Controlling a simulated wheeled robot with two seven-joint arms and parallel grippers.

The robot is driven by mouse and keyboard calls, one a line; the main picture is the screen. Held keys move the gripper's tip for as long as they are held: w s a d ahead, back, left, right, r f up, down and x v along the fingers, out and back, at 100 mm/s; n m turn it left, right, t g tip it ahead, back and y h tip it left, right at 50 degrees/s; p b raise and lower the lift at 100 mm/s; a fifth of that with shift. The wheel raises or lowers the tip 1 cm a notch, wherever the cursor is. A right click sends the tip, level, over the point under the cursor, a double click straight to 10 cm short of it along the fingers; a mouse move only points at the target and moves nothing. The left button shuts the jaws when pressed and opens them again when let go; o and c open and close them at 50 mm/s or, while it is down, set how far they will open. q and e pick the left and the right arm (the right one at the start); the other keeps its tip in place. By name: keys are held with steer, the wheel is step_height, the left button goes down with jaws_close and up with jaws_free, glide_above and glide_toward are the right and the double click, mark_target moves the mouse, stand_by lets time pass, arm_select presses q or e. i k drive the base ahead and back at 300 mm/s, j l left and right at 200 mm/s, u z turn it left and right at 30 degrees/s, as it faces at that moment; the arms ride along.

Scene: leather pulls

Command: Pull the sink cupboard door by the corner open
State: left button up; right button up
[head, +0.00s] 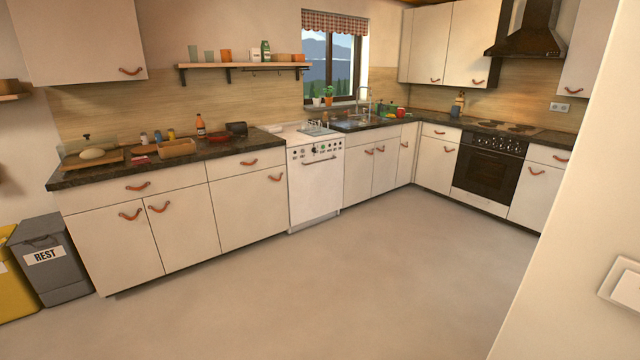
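The sink (352,123) is set in the dark worktop below the window. Under it are two white cupboard doors, a left one (357,178) and a right one (385,172) nearer the corner. Each has a brown leather pull near its top, the left pull (369,151) and the right pull (380,149) close together. A narrower white door (407,158) with its own leather pull (404,144) stands right beside the corner. All these doors look shut. Neither of my grippers shows in the head view.
The grey floor (330,270) is clear up to the cupboards. A white wall (580,240) stands close on the right. Bins (52,275) stand far left.

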mark_target(387, 151)
steer(key=i+j, duration=0.1)
steer(key=i, duration=0.55)
steer(key=i+j, duration=0.1)
steer(key=i, duration=0.5)
steer(key=i+j+z, duration=0.1)
steer(key=i, duration=0.55)
